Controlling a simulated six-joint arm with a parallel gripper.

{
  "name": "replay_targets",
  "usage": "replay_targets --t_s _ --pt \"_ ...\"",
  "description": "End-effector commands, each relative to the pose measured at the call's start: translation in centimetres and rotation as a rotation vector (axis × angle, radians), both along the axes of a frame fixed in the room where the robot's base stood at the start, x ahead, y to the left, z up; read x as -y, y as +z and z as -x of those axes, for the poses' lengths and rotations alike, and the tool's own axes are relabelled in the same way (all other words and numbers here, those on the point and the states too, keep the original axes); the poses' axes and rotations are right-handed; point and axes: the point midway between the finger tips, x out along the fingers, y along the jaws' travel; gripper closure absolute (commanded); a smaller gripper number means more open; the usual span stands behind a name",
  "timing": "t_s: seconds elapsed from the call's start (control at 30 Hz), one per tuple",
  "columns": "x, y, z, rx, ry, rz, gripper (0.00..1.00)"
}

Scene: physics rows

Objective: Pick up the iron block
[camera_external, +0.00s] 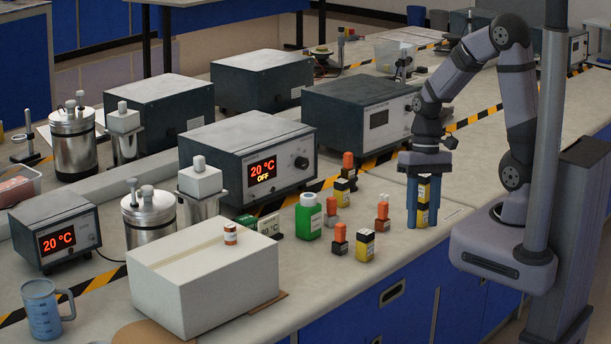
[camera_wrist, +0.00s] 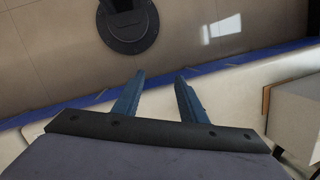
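My gripper (camera_external: 423,208) points down over the right part of the bench, its two blue fingers apart. A yellow and black block (camera_external: 423,192) with a white label shows between the fingers in the external view; I cannot tell whether they touch it. In the wrist view my gripper (camera_wrist: 160,76) shows an empty gap, with no block visible. Other small blocks stand to the left: a yellow and black one (camera_external: 365,246), orange-topped ones (camera_external: 338,245) (camera_external: 382,215), and more behind. Their labels are too small to read, so I cannot tell which is iron.
A green bottle (camera_external: 308,217) stands left of the blocks. A large white box (camera_external: 200,285) and a heater reading 20 °C OFF (camera_external: 245,165) are further left. The bench's blue front edge (camera_external: 395,292) is close to the blocks.

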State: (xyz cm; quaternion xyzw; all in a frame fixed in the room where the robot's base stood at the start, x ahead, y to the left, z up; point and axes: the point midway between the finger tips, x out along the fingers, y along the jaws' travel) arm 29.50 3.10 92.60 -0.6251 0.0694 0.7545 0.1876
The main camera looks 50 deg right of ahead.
Motion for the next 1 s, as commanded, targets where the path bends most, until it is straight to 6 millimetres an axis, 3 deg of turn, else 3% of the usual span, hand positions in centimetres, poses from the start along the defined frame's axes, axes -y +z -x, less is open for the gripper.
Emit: replay_targets --t_s 0.17,0.3,0.5,0.6,0.73,1.0 --pt "-3.7 -1.0 -3.8 -0.216 -0.381 -0.209 0.62" --pt "-6.1 -0.9 -8.0 -0.382 -0.648 -0.393 0.62" --pt "-7.4 -0.4 -13.8 -0.568 -0.904 -0.622 0.62" --pt "-7.5 0.0 -15.8 -0.625 -0.973 -0.701 0.62" --pt "-7.4 0.3 -17.1 -0.663 -1.018 -0.757 0.62" --pt "-7.4 -0.1 -17.5 -0.675 -1.029 -0.771 0.62"
